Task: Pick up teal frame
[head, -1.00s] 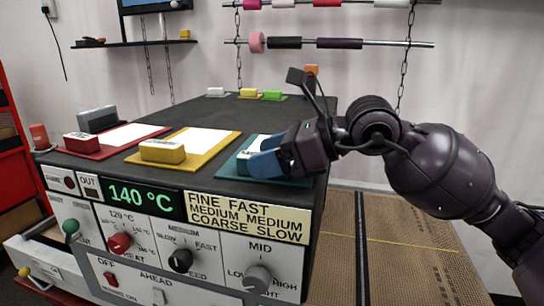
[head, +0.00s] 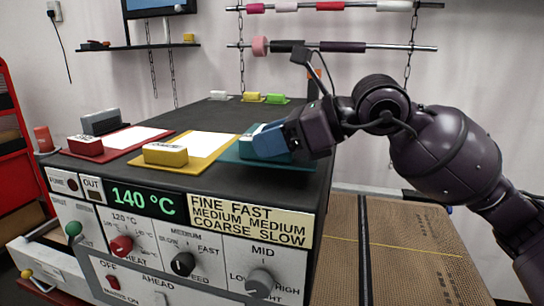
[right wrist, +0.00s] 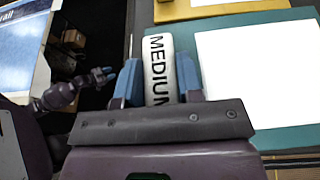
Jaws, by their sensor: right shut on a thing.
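The teal frame (head: 228,156) is a flat teal plate at the right of the dark machine top, partly behind my right gripper (head: 268,142). It also shows in the right wrist view (right wrist: 290,138), with a white sheet on it and a pale handle block marked MEDIUM (right wrist: 158,62). My right gripper (right wrist: 158,88) is shut on that block, one blue finger on each side. The frame seems raised off the top, but I cannot tell how far. My left gripper (right wrist: 106,74) shows small at the left of the right wrist view; its opening is unclear.
A yellow frame (head: 205,158) lies left of the teal one, and a red frame (head: 118,146) further left. Small white, yellow and green blocks stand at the back. The machine's front panel (head: 170,240) has knobs and a 140 °C display. A ribbed brown surface (head: 400,250) lies right.

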